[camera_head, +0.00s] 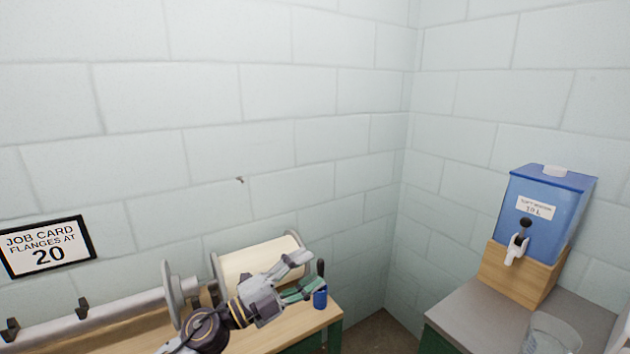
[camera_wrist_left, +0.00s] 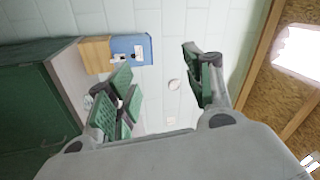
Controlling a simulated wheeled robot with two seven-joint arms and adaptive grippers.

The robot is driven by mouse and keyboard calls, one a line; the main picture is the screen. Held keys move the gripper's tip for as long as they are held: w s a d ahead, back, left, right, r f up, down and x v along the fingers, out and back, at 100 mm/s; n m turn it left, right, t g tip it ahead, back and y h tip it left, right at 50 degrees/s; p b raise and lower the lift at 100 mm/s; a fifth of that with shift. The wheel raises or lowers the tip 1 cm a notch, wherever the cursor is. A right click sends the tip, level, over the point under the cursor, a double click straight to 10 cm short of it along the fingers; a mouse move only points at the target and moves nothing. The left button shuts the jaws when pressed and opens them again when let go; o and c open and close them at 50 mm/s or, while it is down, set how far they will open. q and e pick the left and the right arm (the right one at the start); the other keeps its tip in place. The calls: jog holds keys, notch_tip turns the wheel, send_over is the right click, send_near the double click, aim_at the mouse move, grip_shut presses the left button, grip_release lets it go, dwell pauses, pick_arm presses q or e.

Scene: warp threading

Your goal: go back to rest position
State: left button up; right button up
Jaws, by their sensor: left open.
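My left gripper (camera_head: 308,273) is in the lower middle of the head view, over the right end of the wooden bench (camera_head: 125,341). Its fingers are spread and nothing shows between them. In the left wrist view the gripper (camera_wrist_left: 158,65) is also open and empty, with the wall behind the gap. The fingers overlap a small blue cup (camera_head: 320,299) with a dark handle standing up from it; I cannot tell whether they touch. A cream roll (camera_head: 258,258) lies behind the gripper. My right gripper is not in view.
A grey bar with a flange (camera_head: 182,286) lies along the bench at left. A job card reading 20 (camera_head: 47,247) hangs on the wall. At right, a blue water container (camera_head: 555,205) on a wooden stand and a clear vessel (camera_head: 552,335) occupy a grey counter (camera_head: 470,310).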

pick_arm(q)
jog(key=w+a+f+n+t+y, duration=0.2)
jog(key=w+a+n+t+y, duration=0.1)
jog(key=a+n+t+y, duration=1)
jog(key=s+a+f+n+g+y, duration=0.3)
jog(key=f+n+g, duration=0.2)
jog(key=f, duration=0.3)
jog(key=s+a+f+n+g+y, duration=0.25)
jog(key=a+f+n+g, duration=0.2)
jog(key=f, duration=0.25)
jog(key=s+f+n+g, duration=0.1)
jog(key=s+f+g, duration=0.5)
jog(key=s, duration=0.4)
jog(key=s+f+n+g, duration=0.1)
jog(key=s+f+g, duration=0.5)
jog(key=s, duration=0.4)
notch_tip(320, 180, down, 34)
jog(key=s, duration=0.2)
jog(key=s+a+f, duration=0.3)
jog(key=s+f, duration=0.7)
jog(key=s+a+f+g, duration=0.1)
jog(key=s+a+f, duration=0.2)
jog(key=s+f, duration=0.7)
jog(key=shift+s, duration=0.8)
